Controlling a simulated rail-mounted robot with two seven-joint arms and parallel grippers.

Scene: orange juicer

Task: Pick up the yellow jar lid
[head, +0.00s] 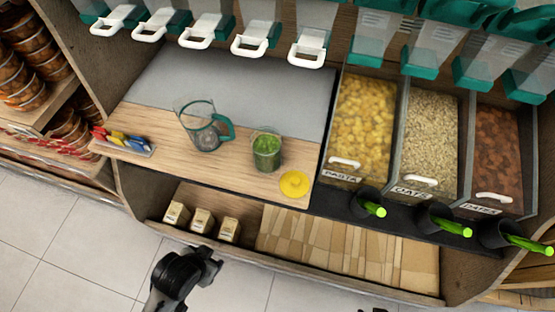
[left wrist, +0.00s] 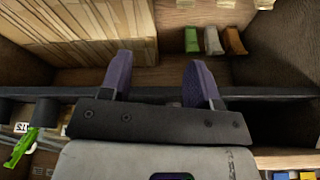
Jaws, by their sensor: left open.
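The yellow jar lid (head: 294,184) lies flat near the front right corner of the wooden counter (head: 222,170) in the head view. A green-filled glass jar (head: 266,149) stands just behind and left of it. My left gripper (head: 212,262) is low in front of the counter, left of the lid and apart from it. In the left wrist view my left gripper (left wrist: 158,65) has its two purple-padded fingers spread, with nothing between them. The lid does not show in the left wrist view. Only a small dark part, possibly my right gripper, shows at the head view's bottom edge.
A glass pitcher (head: 203,124) and a tray of coloured items (head: 124,144) stand on the counter. Below are small boxes (head: 201,221) and paper bags (head: 345,251). Food bins (head: 363,125) and green-tipped holders (head: 369,202) are at right. White-handled dispensers (head: 202,30) hang above.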

